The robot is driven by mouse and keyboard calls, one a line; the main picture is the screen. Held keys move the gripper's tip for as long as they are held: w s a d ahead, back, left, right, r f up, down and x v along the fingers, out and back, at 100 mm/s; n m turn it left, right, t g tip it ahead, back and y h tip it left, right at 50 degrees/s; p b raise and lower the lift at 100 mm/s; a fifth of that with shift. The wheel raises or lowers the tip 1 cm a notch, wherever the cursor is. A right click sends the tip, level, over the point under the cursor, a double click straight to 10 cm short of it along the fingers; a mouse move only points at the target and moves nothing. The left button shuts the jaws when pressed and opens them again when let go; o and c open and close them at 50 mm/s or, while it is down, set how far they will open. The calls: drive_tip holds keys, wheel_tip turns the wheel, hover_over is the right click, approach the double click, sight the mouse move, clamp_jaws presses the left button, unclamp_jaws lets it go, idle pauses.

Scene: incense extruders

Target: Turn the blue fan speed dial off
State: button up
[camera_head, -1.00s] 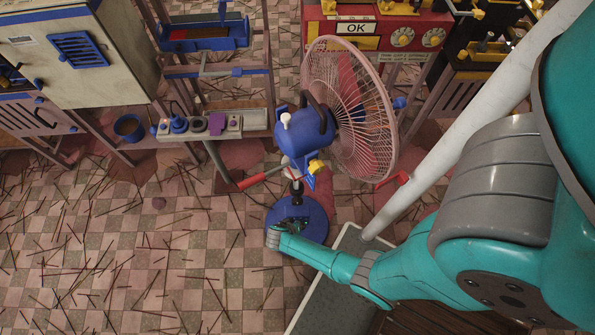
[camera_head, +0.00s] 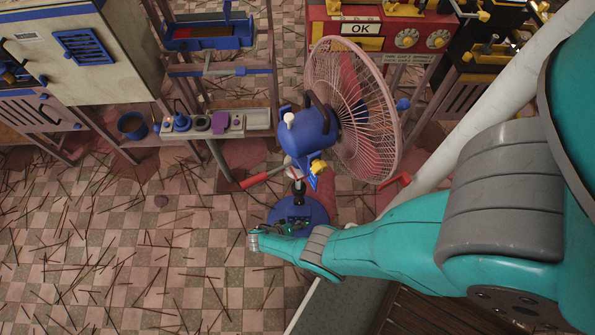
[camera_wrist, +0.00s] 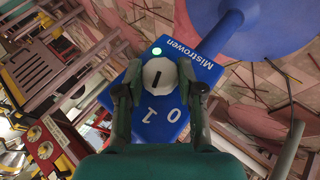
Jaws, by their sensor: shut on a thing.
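The blue fan (camera_head: 317,130) stands on a round blue base (camera_head: 312,212) in the middle of the head view. In the wrist view its blue control panel (camera_wrist: 152,128) carries the word "Mistrowen", the marks 0 and 1, and a lit green light (camera_wrist: 156,51). The round dial (camera_wrist: 159,76) is white with a short black line, roughly upright in this view. My gripper (camera_wrist: 159,87) is shut on the dial, one finger on each side. In the head view my gripper (camera_head: 292,229) is small at the fan's base, and the dial cannot be made out.
A red machine marked OK (camera_head: 372,42) stands behind the fan. A shelf (camera_head: 257,121) with small parts and a blue bucket (camera_head: 131,125) is to the left. Thin sticks litter the checkered floor (camera_head: 120,240). A grey slab edge (camera_head: 345,300) lies below my arm.

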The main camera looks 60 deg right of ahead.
drive_tip(key=shift+s, duration=0.1)
idle(0.7)
drive_tip(key=o, duration=1.1)
drive_tip(key=shift+o, duration=0.2)
drive_tip(key=shift+a, duration=0.1)
drive_tip(key=v, duration=1.2)
drive_tip(key=shift+w+f, duration=0.15)
drive_tip(key=shift+w, duration=0.05)
